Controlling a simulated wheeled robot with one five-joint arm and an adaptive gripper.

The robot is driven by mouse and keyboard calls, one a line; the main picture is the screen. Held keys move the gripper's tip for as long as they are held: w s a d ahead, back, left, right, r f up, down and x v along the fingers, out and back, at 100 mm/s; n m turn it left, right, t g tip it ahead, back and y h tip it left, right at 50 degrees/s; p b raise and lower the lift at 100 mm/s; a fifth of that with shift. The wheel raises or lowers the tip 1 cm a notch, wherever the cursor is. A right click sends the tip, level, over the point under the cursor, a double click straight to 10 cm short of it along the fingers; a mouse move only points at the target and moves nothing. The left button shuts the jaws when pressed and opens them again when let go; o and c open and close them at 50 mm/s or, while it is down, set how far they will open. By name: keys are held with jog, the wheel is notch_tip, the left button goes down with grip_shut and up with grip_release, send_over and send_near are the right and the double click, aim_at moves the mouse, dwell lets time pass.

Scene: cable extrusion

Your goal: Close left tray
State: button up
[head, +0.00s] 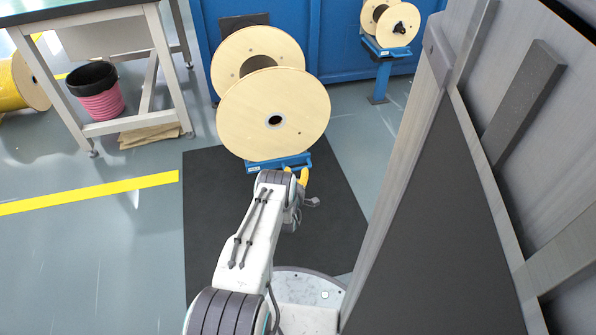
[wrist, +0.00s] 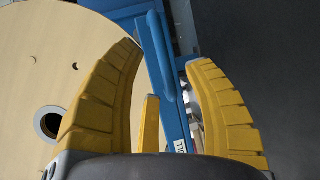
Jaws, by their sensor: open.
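A blue tray (head: 297,160) shows at the foot of the large wooden spool (head: 258,115), near the middle of the head view. In the wrist view its blue front (wrist: 157,62) has a raised bar handle (wrist: 164,68). My gripper (head: 297,177) is just in front of the tray. In the wrist view my gripper (wrist: 162,58) is open, with yellow fingers on either side of the handle. I cannot tell whether they touch it. The spool hides most of the tray.
A second spool (head: 238,48) stands behind. A smaller blue stand (head: 382,62) with spools is at the back right. A grey cabinet or panel (head: 440,230) blocks the right side. A workbench (head: 100,80) stands at the left. The dark mat (head: 215,215) is clear left of my arm.

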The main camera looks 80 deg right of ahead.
aim_at(298, 169)
jog(key=shift+d+f+b, duration=0.25)
jog(key=shift+d+b, duration=0.45)
jog(key=shift+d, duration=0.5)
jog(key=shift+d+f+b, duration=0.2)
jog(key=shift+d+b, duration=0.45)
jog(key=shift+d, duration=0.5)
grip_shut()
